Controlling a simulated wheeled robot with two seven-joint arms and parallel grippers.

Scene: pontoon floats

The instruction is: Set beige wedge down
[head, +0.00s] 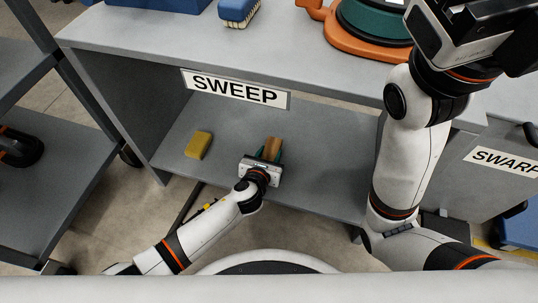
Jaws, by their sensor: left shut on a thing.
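The beige wedge (272,144) is between the fingers of my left gripper (268,155), at the lower shelf (325,163) under the SWEEP sign. The gripper is shut on it and partly hides it. I cannot tell whether the wedge touches the shelf. My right gripper (480,35) is raised at the upper right, above the worktop; its fingertips are not clearly visible.
A yellow sponge-like block (199,145) lies on the lower shelf, left of my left gripper. The SWEEP sign (235,89) hangs from the worktop edge above. A blue brush (239,11) and an orange and green machine (365,25) stand on the worktop (150,40). Shelf room is free to the right.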

